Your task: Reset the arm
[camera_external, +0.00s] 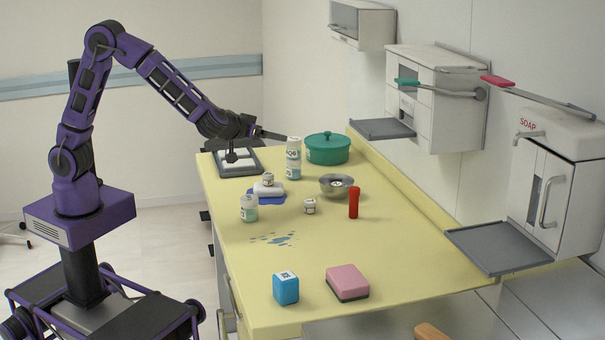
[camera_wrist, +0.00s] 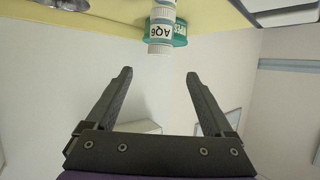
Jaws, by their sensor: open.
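My arm rises from its purple base at the left and reaches out toward the back of the yellow counter (camera_external: 330,265). My gripper (camera_external: 258,146) is at the arm's end, above the counter's back left part, near a dark tray (camera_external: 222,170) with white contents. In the wrist view, my gripper (camera_wrist: 158,75) has its two fingers wide apart with nothing between them. A stack of white-capped labelled bottles (camera_external: 293,158) stands just right of the gripper. It shows upside down beyond the fingertips in the wrist view (camera_wrist: 160,30), apart from them.
A green lidded pot (camera_external: 328,150), metal bowl (camera_external: 336,184), red cylinder (camera_external: 354,203), jar (camera_external: 249,208) and small jar (camera_external: 310,206) stand on the counter. A blue splotch (camera_external: 274,239), blue box (camera_external: 286,288) and pink sponge (camera_external: 347,282) are nearer. Wall dispensers (camera_external: 437,95) hang right.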

